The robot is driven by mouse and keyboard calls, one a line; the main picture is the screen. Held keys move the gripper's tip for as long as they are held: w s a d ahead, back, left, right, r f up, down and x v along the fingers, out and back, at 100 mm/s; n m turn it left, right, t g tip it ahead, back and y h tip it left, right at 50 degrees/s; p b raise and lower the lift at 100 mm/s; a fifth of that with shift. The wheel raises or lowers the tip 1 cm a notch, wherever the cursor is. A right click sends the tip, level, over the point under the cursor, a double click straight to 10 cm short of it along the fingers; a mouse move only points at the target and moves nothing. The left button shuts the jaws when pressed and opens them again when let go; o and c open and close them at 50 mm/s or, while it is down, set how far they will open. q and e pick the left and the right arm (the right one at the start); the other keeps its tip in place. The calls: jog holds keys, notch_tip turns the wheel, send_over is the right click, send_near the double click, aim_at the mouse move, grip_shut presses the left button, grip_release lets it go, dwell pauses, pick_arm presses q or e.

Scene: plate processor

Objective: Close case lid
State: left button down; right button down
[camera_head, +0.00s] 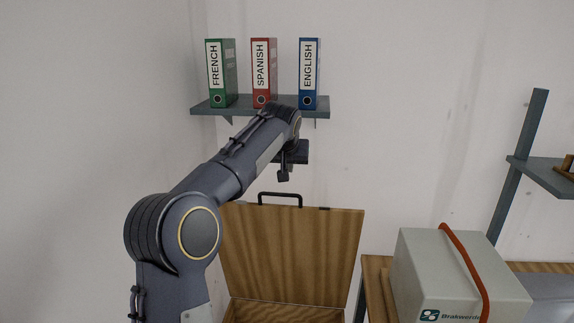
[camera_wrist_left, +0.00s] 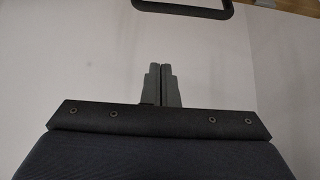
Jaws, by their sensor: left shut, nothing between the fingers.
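The wooden case's lid (camera_head: 290,253) stands open and upright in the head view, with a black handle (camera_head: 280,198) on its top edge. The case body (camera_head: 285,312) shows only as a strip at the bottom of that view. My left gripper (camera_head: 284,176) hangs just above the lid's top edge, near the handle, with no clear contact. In the left wrist view its fingers (camera_wrist_left: 161,85) are together and empty. The handle also shows at the top of the left wrist view (camera_wrist_left: 195,20). My left arm hides the case's left side. My right gripper is not in view.
A wall shelf (camera_head: 240,108) with green, red and blue binders is behind my left arm. A grey box (camera_head: 435,265) with an orange strap stands on a wooden table (camera_head: 376,290) to the right. Another shelf (camera_head: 545,175) is at the far right.

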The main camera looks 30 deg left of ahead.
pick_arm(q)
jog(key=p, duration=0.1)
send_over(288, 206)
jog(key=w+a, duration=0.1)
jog(key=w, duration=0.2)
notch_tip(288, 206, down, 5)
jog(key=s, duration=0.1)
jog(key=s+d+f, duration=0.1)
jog(key=s, duration=0.1)
jog(key=shift+f, duration=0.1)
jog(key=shift+s+d+f, duration=0.1)
jog(key=shift+s+f, duration=0.05)
jog(key=shift+f, duration=0.1)
